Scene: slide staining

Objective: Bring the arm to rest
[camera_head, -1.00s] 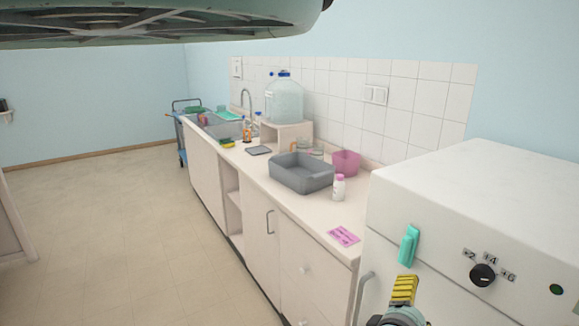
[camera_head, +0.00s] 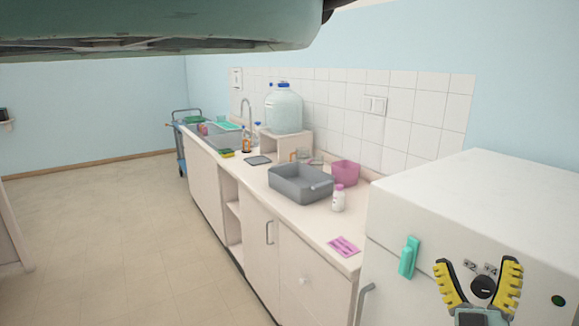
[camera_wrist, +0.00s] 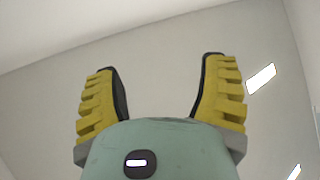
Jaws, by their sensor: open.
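My gripper (camera_head: 480,283) is at the lower right of the head view, in front of the white cabinet with the dial. Its yellow, ribbed fingers point up and stand apart, with nothing between them. In the wrist view, the open fingers (camera_wrist: 158,88) show against a plain ceiling. Part of my own body fills the top of the head view.
The white cabinet (camera_head: 470,205) with a teal handle (camera_head: 409,257) stands close by at right. A long counter (camera_head: 310,226) carries a grey basin (camera_head: 300,184), a white bottle (camera_head: 338,199), a pink container (camera_head: 346,173) and a large water jug (camera_head: 284,110). Floor (camera_head: 110,235) at left is clear.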

